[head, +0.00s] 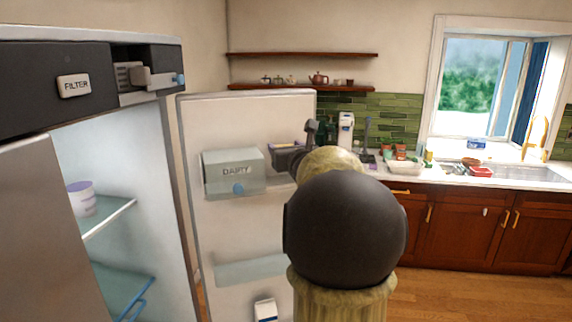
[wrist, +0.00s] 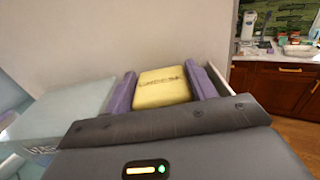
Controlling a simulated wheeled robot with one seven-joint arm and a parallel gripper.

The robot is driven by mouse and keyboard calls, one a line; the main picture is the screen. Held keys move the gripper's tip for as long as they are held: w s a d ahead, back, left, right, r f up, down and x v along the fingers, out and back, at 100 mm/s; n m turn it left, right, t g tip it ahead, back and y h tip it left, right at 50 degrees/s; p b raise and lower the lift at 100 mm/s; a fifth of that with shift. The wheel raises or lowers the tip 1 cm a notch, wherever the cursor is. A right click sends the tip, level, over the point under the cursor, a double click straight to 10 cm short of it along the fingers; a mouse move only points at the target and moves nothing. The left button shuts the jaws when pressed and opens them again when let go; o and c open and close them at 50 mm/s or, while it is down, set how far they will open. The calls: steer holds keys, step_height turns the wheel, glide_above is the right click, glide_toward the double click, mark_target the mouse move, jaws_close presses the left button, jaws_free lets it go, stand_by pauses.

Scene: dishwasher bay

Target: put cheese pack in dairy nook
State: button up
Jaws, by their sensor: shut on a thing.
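The cheese pack (wrist: 163,84) is a yellow block with dark lettering. In the wrist view it lies between the two purple fingers of my gripper (wrist: 160,72), which is shut on it. The dairy nook (head: 218,180) is a pale grey-green box labelled DAIRY with a blue knob, on the inner face of the open fridge door. Its lid looks closed. My gripper (head: 287,146) is just right of the nook, near the door's right edge; the pack is mostly hidden there. In the wrist view the nook (wrist: 70,112) is at the left.
The fridge door (head: 205,125) stands open, with a clear lower shelf (head: 262,270) and a carton (head: 265,310) below. A white tub (head: 82,198) sits on a fridge shelf at left. A cluttered counter (head: 515,183) lies behind at right.

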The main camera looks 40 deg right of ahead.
step_height(320, 180, down, 4)
steer(key=shift+d+f+p, duration=0.1)
steer(key=shift+p, duration=0.2)
steer(key=o, duration=1.1)
steer(key=shift+s, duration=0.15)
steer(key=b+v, duration=0.5)
steer(key=v, duration=0.6)
steer(key=shift+s+a, duration=0.25)
steer(key=shift+s, duration=0.1)
